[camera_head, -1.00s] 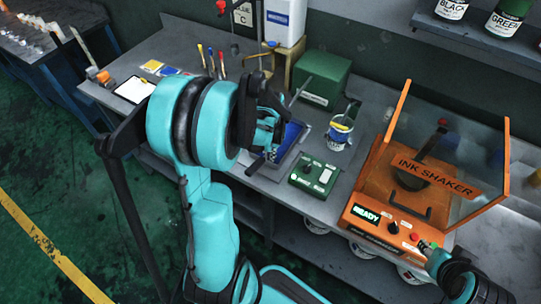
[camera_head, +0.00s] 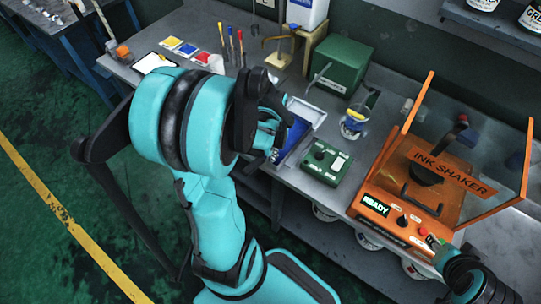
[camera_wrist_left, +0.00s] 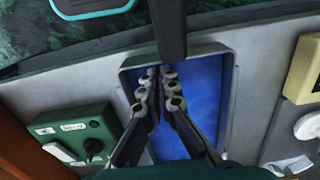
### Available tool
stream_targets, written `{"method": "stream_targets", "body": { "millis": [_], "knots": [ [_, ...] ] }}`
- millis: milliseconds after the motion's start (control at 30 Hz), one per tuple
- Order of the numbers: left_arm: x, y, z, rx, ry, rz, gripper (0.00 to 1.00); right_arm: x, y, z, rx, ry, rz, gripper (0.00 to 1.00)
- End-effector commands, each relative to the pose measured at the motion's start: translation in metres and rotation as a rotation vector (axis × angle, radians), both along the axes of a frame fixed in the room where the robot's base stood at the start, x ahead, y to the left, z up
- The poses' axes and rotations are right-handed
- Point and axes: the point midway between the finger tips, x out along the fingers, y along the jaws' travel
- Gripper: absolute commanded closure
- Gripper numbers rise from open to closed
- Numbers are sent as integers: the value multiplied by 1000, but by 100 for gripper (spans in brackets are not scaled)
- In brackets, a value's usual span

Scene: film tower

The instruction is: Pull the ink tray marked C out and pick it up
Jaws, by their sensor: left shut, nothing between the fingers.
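The ink tray (camera_head: 309,109) is a shallow grey tray with a blue inside, lying on the grey bench. My left arm partly covers it in the head view. In the left wrist view the tray (camera_wrist_left: 231,75) lies directly under the fingers. I see no letter C on it. My left gripper (camera_head: 274,142) is at the tray's near left side.
A green switch box (camera_head: 325,162) stands close to the tray's right. A jar (camera_head: 353,122) with ink stands behind it. The orange ink shaker (camera_head: 398,215) with a clear lid is farther right. A green box (camera_head: 338,65) and several brushes (camera_head: 230,45) stand behind.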

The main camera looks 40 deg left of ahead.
Motion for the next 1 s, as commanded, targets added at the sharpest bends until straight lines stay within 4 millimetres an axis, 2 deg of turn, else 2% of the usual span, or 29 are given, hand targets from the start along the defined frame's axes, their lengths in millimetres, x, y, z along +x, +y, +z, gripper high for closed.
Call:
{"method": "stream_targets", "body": {
  "millis": [167, 200, 400, 600, 1000],
  "knots": [
    [25, 1, 3, 0, 0, -2, 100, 0, 0, -4, 0, 0, 0, 60],
    [23, 1, 19, 0, 0, 0, 100, 0, 0, 5, 0, 0, 0, 60],
    [22, 1, 67, 0, 0, 0, 100, 0, 0, 26, 0, 0, 0, 60],
    [22, 1, 94, 0, 0, 0, 100, 0, 0, 35, 0, 0, 0, 60],
    [22, -1, 101, 3, -5, -2, 100, 0, 0, 35, 0, 0, 0, 60]
  ]
}}
